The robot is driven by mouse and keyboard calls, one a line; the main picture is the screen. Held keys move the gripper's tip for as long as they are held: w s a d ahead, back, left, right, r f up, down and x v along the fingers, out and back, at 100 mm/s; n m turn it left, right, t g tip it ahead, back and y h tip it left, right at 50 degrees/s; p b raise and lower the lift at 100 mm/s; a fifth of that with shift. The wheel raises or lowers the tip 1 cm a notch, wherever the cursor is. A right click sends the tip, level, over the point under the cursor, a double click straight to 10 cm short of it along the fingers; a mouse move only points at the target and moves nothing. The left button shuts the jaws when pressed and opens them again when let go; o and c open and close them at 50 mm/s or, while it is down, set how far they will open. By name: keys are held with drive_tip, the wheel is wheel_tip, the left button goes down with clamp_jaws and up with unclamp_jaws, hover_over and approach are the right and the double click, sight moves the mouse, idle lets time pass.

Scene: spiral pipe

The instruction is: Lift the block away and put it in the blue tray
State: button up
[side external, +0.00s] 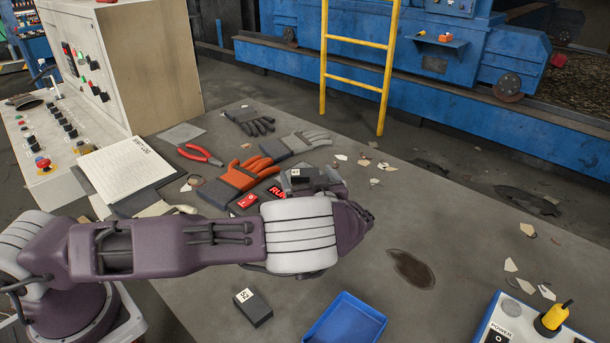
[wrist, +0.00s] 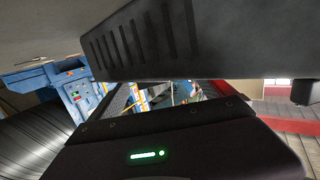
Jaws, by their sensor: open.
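My arm crosses the side view and hides my gripper's fingers there. In the wrist view my gripper (wrist: 170,95) shows as dark parts close to the camera; it is open, with no block visible in it.
An orange glove (side external: 240,176), red pliers (side external: 200,154), grey gloves (side external: 295,143) and a clipboard (side external: 125,170) lie behind my arm. A control box with a yellow lever (side external: 552,316) stands at lower right.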

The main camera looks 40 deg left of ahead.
drive_tip(key=shift+w+a, duration=0.15)
drive_tip(key=shift+a, duration=0.1)
clamp_jaws()
wheel_tip(320, 180, up, 9)
drive_tip(key=shift+f, duration=0.1)
drive_tip(key=s+f, duration=0.1)
drive_tip(key=s, duration=0.3)
drive_tip(key=s+f, duration=0.1)
drive_tip(key=s, duration=0.4)
drive_tip(key=s+f, duration=0.2)
drive_tip(key=s, duration=0.2)
drive_tip(key=shift+s+d, duration=0.2)
drive_tip(key=shift+s, duration=0.15)
drive_tip(key=shift+n+g, duration=0.4)
drive_tip(key=shift+g, duration=0.1)
drive_tip(key=w, duration=0.2)
drive_tip(key=w+r, duration=0.1)
drive_tip(key=w, duration=0.1)
drive_tip(key=w+a, duration=0.1)
drive_tip(key=w, duration=0.2)
drive_tip(key=shift+a+r, duration=0.1)
drive_tip(key=shift+r, duration=0.3)
wheel_tip(320, 180, up, 3)
drive_tip(key=t, duration=0.1)
hover_over(307, 176)
drive_tip(key=shift+w+r+m, duration=0.1)
drive_tip(key=shift+r+m, duration=0.1)
drive_tip(key=shift+m, duration=0.2)
